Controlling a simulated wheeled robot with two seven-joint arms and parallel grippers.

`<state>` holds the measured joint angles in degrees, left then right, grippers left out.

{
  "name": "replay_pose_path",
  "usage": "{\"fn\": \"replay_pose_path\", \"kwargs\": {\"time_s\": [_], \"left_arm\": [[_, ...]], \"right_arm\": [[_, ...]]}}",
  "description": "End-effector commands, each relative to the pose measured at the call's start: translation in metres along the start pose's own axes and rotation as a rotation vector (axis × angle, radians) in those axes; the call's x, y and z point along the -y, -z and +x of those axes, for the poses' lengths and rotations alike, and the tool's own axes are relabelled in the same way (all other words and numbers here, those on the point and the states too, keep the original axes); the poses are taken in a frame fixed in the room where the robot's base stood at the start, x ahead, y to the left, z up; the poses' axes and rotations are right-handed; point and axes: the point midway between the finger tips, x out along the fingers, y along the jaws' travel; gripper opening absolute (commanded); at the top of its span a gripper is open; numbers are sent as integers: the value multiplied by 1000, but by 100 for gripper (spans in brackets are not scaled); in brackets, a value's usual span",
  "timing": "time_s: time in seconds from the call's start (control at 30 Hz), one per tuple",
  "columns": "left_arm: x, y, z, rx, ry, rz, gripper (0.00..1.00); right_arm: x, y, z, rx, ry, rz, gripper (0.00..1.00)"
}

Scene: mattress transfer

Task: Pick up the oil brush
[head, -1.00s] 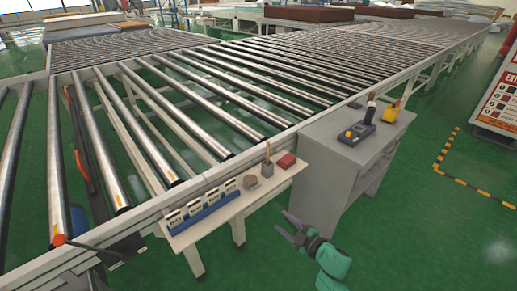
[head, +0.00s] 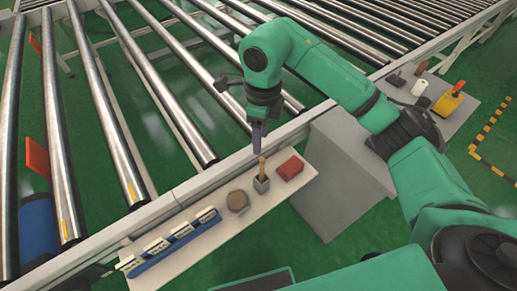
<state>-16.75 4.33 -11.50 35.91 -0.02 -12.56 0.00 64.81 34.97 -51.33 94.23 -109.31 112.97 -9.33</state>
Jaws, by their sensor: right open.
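The oil brush (head: 262,167) appears to be the item with an upright wooden handle, standing in a small grey holder (head: 261,185) on the narrow pale shelf (head: 215,228) beside the conveyor. My right gripper (head: 258,146) points down just above the top of the handle. Its jaws are open, seen nearly edge-on, and hold nothing. Whether the handle top lies between the fingertips cannot be told. My left gripper is out of view.
A red block (head: 290,168) lies close right of the holder, and a brown many-sided piece (head: 237,201) lies left of it. A blue rack (head: 175,246) with several white labelled items is further left. Conveyor rollers (head: 105,100) run behind. A grey cabinet (head: 345,180) stands right.

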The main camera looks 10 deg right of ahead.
Motion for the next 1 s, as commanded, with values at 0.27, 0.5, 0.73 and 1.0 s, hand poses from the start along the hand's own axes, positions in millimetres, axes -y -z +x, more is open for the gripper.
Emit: {"fn": "replay_pose_path", "kwargs": {"time_s": [0.27, 0.5, 0.73, 1.0], "left_arm": [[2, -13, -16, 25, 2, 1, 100], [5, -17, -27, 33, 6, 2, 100], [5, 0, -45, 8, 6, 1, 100], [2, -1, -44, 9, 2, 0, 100]], "right_arm": [[2, 5, 47, -20, 15, 0, 56], [4, 5, 91, -15, 16, 1, 56], [8, 7, 132, -16, 12, 1, 56], [9, 7, 144, -13, 17, -1, 56]]}}
